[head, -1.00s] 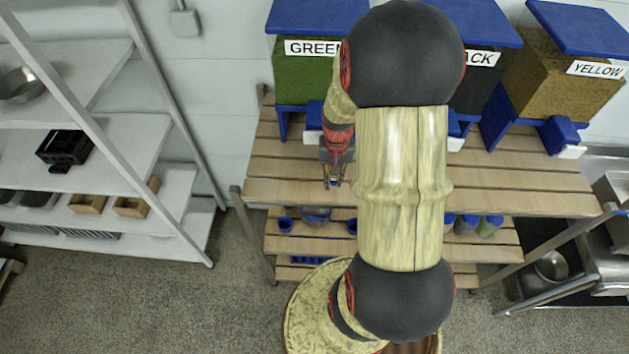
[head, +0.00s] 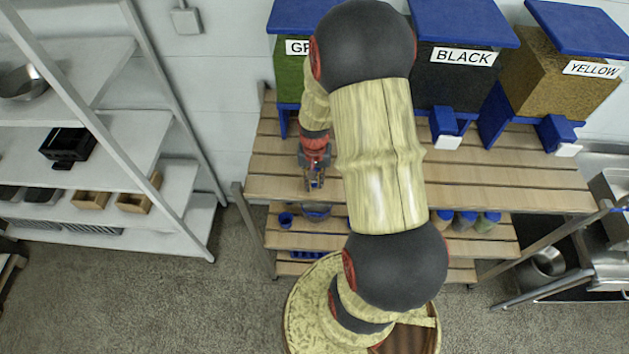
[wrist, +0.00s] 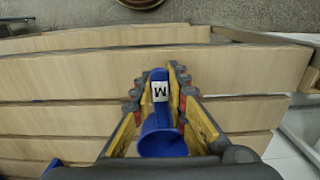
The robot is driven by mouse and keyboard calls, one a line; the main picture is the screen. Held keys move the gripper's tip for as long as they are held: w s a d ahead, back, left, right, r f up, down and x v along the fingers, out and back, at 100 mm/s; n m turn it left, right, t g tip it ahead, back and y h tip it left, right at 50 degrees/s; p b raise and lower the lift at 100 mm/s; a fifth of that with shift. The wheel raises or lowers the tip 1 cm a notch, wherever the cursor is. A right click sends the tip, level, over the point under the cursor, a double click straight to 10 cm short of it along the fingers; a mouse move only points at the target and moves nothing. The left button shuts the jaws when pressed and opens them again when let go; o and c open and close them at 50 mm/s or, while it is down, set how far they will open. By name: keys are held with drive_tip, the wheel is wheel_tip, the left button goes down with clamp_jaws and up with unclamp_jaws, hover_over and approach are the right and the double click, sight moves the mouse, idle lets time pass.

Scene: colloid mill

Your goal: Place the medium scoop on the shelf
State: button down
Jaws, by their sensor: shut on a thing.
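The medium scoop (wrist: 162,142) is blue with a white "M" label on its handle. In the wrist view, my gripper (wrist: 158,84) is shut on its handle, with the bowl toward the bottom of the picture. In the head view, my gripper (head: 315,180) is over the left part of the slatted wooden tabletop (head: 480,185); the scoop is too small to make out well there. Below it are slatted lower shelves (head: 335,226). A white rack with several shelves (head: 110,138) stands at the left.
Green, black (head: 462,85) and yellow (head: 560,90) bins with blue lids stand along the tabletop's back. Blue scoops (head: 286,219) and lidded jars (head: 465,222) sit on the lower shelf. The rack holds a black container (head: 68,145) and brown boxes (head: 135,203). My arm hides the table's middle.

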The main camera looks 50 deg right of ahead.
drive_tip(key=shift+f, duration=0.2)
drive_tip(key=c, duration=1.8)
unclamp_jaws()
drive_tip(key=shift+r, duration=0.1)
drive_tip(key=shift+o, duration=0.2)
drive_tip(key=w+a+r+n+b, duration=0.1)
drive_tip(key=a+r, duration=0.1)
drive_tip(key=r, duration=0.7)
drive_tip(key=a+r+n+b, duration=0.1)
drive_tip(key=a+r, duration=0.1)
drive_tip(key=r, duration=0.7)
drive_tip(key=s+a+r+n+t, duration=0.2)
drive_tip(key=s+a+r+n, duration=0.2)
drive_tip(key=a+r, duration=0.3)
drive_tip(key=s+a+r+n+t, duration=0.3)
drive_tip(key=a+r, duration=0.4)
drive_tip(key=a, duration=0.4)
drive_tip(key=shift+s+a+r+n+t, duration=0.15)
drive_tip(key=shift+s+a+n+t, duration=0.2)
drive_tip(key=shift+s, duration=0.4)
